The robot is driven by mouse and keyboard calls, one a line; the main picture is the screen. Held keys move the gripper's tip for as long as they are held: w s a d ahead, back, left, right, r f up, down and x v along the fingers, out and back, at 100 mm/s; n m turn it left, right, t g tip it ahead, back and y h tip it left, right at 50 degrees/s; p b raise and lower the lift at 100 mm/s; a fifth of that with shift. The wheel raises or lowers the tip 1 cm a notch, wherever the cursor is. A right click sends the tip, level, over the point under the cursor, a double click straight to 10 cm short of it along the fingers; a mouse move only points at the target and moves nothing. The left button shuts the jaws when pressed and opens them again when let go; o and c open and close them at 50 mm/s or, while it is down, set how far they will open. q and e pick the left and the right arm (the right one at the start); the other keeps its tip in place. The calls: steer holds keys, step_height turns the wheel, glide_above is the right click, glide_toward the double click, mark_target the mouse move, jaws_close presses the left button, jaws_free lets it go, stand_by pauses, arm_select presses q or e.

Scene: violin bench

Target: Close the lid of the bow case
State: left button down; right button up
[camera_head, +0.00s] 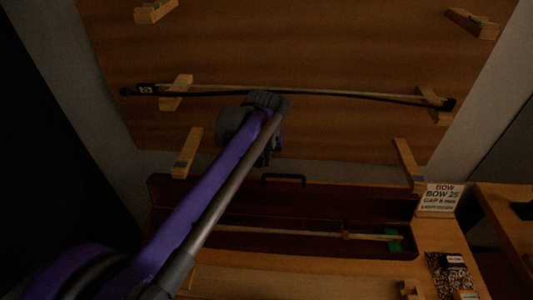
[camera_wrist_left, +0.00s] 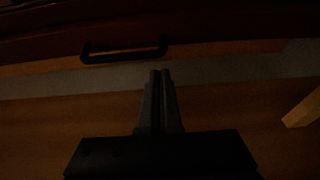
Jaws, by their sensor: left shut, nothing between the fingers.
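The dark red bow case (camera_head: 270,240) lies open on the bench, with its lid (camera_head: 340,203) raised at the back. A black handle (camera_head: 283,178) is on the lid's upper edge. The handle also shows in the left wrist view (camera_wrist_left: 124,50), beside the dark red lid (camera_wrist_left: 40,22). A bow (camera_head: 300,233) lies inside the case, with a green patch at its right end. My left gripper (camera_head: 266,161) is just above and behind the handle; its fingers are shut and empty in the left wrist view (camera_wrist_left: 160,73), apart from the handle. My arm hides part of the case's left side.
A wooden wall panel (camera_head: 300,60) behind carries pegs and another bow (camera_head: 300,93) across two of them. A sign reading BOW (camera_head: 441,197) stands right of the case.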

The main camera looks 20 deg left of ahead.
arm_select(q)
steer(key=x, duration=0.3)
steer(key=shift+f, duration=0.25)
steer(key=shift+s+d+r+t, duration=0.15)
steer(key=shift+s+r+t, duration=0.15)
steer(key=shift+s+t, duration=0.15)
